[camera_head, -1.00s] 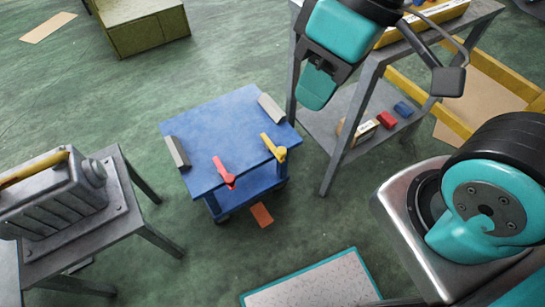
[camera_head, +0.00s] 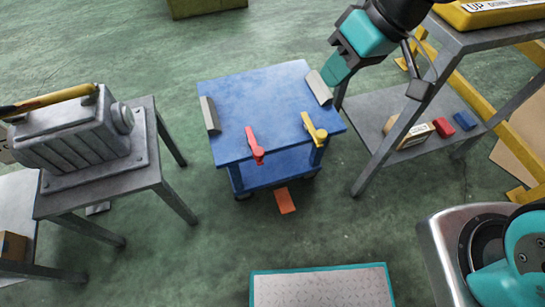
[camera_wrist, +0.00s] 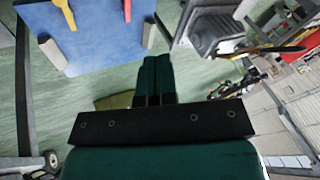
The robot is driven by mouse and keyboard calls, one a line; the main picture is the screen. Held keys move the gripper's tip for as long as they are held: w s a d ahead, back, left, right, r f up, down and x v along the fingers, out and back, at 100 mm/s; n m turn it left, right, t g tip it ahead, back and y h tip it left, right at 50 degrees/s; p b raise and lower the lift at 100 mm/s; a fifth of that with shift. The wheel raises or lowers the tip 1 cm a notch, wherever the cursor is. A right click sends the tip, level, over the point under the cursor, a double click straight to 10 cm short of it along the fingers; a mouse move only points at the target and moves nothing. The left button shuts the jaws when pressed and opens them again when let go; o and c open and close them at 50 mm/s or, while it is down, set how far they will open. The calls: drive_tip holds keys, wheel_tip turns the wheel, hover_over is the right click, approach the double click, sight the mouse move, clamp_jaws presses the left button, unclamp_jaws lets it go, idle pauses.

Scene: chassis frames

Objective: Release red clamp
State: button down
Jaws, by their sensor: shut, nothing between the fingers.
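The red clamp (camera_head: 254,145) sits at the front edge of the blue cart (camera_head: 255,100), left of the yellow clamp (camera_head: 314,130). In the wrist view the red clamp (camera_wrist: 66,14) shows at the top left, partly cut off by the frame edge, on the blue cart top (camera_wrist: 95,38). My gripper (camera_head: 336,72) is at the cart's back right corner in the head view, apart from the red clamp. In the wrist view my gripper (camera_wrist: 153,65) has its two fingers together with nothing between them.
Grey angled blocks stand at the cart's left (camera_head: 209,115) and right (camera_head: 318,87) edges. A grey shelf table (camera_head: 400,125) is at right. A grey table with a machine casing (camera_head: 75,140) is at left. An orange piece (camera_head: 285,200) lies on the floor before the cart.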

drive_tip(key=w+f+b, duration=0.4)
drive_tip(key=w+f, duration=0.1)
drive_tip(key=f, duration=0.8)
drive_tip(key=w+f+m+t+y+b, duration=0.1)
drive_tip(key=w+f+b, duration=0.3)
drive_tip(key=f, duration=1)
drive_tip(key=shift+w, duration=0.35)
drive_tip(key=shift+a, duration=0.1)
drive_tip(key=a+f+b, duration=0.2)
drive_tip(key=a+f, duration=0.6)
drive_tip(key=a, duration=0.1)
drive_tip(key=shift+s+a, duration=0.15)
drive_tip(key=shift+s, duration=0.05)
drive_tip(key=shift+f+t, duration=0.1)
drive_tip(key=shift+t, duration=0.2)
